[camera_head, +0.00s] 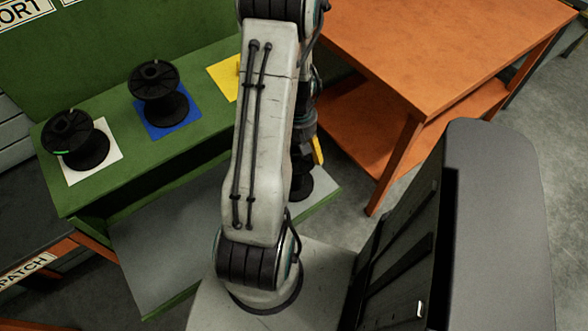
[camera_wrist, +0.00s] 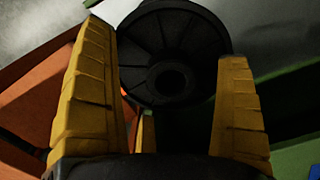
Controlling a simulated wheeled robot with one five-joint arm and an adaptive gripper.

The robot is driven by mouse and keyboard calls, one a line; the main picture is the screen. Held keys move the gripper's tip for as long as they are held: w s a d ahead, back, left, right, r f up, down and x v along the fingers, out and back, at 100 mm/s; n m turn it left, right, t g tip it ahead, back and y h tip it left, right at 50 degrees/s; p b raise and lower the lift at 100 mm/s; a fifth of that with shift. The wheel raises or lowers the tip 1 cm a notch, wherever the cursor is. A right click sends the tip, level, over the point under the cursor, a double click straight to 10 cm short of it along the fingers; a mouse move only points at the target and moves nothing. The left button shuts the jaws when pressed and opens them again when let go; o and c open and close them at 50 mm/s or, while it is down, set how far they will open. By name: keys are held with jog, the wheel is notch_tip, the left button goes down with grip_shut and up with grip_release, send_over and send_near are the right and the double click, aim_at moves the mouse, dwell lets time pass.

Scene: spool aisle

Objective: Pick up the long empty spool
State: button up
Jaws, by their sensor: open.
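In the head view, a black spool (camera_head: 300,187) stands below my gripper, partly hidden by my arm. Two more black spools stand on the green bench: one (camera_head: 160,93) on a blue square, one (camera_head: 78,140) on a white square, with a green mark on its side. I cannot tell the spools' relative lengths.
The green bench (camera_head: 205,62) also bears a yellow square (camera_head: 226,77), partly covered by my arm. An orange table (camera_head: 440,45) with a lower shelf stands at the right. A grey low surface (camera_head: 165,245) extends below the bench. Grey floor shows beneath the orange table.

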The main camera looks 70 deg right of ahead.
jog(key=c, duration=1.8)
